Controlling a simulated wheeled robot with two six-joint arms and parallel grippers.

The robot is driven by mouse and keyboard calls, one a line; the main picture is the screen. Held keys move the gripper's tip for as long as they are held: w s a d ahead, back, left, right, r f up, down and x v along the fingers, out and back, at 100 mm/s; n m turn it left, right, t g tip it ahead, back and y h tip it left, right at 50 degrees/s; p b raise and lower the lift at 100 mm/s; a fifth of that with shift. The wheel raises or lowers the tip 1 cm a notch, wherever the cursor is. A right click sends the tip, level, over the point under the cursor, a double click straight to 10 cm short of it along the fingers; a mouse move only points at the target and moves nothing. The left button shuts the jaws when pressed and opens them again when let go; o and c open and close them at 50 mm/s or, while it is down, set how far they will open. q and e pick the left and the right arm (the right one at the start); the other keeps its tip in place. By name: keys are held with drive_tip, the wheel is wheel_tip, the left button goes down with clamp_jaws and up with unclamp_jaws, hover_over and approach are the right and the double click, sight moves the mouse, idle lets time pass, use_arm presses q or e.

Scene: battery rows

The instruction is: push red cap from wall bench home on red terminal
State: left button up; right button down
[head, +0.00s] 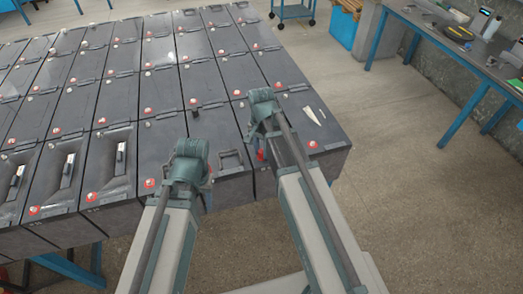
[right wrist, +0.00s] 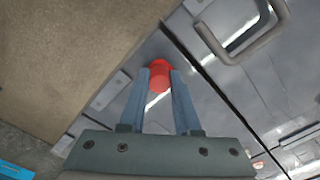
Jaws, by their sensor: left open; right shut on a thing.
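A red cap (right wrist: 160,80) is between the two fingers of my right gripper (right wrist: 161,88) in the right wrist view, which is shut on it. In the head view the cap (head: 260,154) is a small red spot beside my right gripper (head: 261,148), over a battery (head: 325,151) at the near right end of the rows. The terminal under the cap is hidden, and I cannot tell whether the cap touches it. My left gripper (head: 207,188) is open and empty near the adjacent battery's front edge. The wall bench (head: 430,38) stands at the upper right.
Rows of dark batteries (head: 160,88) fill the left and middle, many with red caps at their corners. Several have raised handles (head: 120,159). A blue bin (head: 343,30) and a blue cart (head: 293,11) stand behind. The floor (head: 410,160) between the batteries and bench is clear.

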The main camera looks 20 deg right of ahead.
drive_tip(key=c, duration=0.5)
unclamp_jaws()
drive_tip(key=shift+c, duration=0.2)
drive_tip(key=shift+o, duration=0.3)
drive_tip(key=o, duration=0.4)
drive_tip(key=shift+r, duration=0.1)
drive_tip(key=shift+r+p, duration=3.45)
drive_tip(key=shift+p, duration=0.1)
